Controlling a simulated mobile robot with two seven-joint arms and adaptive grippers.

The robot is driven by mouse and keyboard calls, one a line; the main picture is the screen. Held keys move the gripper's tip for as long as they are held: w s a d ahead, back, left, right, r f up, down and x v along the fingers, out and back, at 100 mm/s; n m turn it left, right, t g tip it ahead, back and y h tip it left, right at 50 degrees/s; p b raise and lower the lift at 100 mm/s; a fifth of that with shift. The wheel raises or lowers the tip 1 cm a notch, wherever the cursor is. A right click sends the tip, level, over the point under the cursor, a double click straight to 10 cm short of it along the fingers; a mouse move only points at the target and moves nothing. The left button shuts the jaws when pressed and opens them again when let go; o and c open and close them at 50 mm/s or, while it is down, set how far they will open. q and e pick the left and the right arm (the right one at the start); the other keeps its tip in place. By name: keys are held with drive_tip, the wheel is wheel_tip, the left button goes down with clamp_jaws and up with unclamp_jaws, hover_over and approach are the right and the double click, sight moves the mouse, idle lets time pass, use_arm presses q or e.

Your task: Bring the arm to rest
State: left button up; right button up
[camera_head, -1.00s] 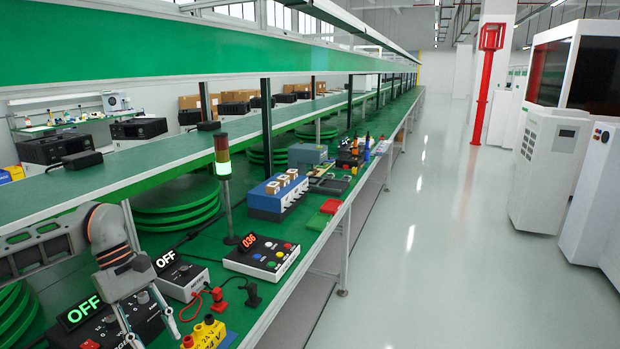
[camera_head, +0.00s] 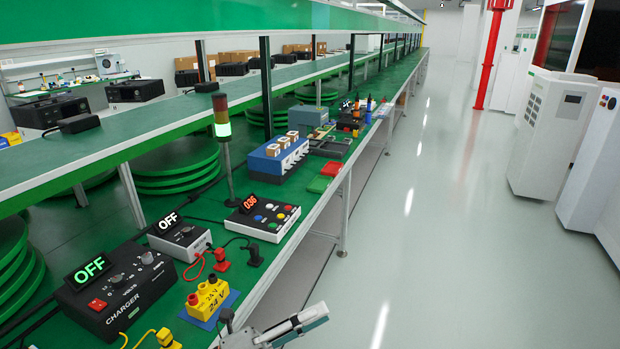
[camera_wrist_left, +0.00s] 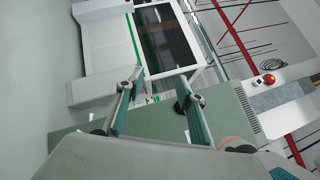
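My left gripper (camera_head: 302,328) shows at the bottom edge of the head view, just off the front edge of the bench and over the floor. In the left wrist view its two fingers (camera_wrist_left: 158,82) stand apart with nothing between them, so it is open and empty. Most of the left arm is out of the head view. My right gripper is in neither view.
The green bench (camera_head: 222,202) holds a black charger (camera_head: 125,300), a grey box with an OFF display (camera_head: 182,240), a yellow two-post block (camera_head: 208,298) and a button panel (camera_head: 262,220). A signal tower (camera_head: 226,160) stands behind. The aisle floor (camera_head: 440,240) is clear.

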use_arm(q)
drive_tip(key=a+f+n+t+y, duration=0.7)
drive_tip(key=a+f+n+y, duration=0.4)
drive_tip(key=n, duration=0.8)
drive_tip(key=s+a+f+n+g+y, duration=0.2)
drive_tip(key=s+a+f+n, duration=0.3)
drive_tip(key=f, duration=0.3)
drive_tip(key=s+a+f+n+g+y, duration=0.2)
drive_tip(key=s+a+f+n+y, duration=0.1)
drive_tip(key=s+a+f+n, duration=0.2)
drive_tip(key=s+f+n, duration=0.2)
drive_tip(key=s+f, duration=0.1)
drive_tip(key=f, duration=0.1)
drive_tip(key=shift+s, duration=0.25)
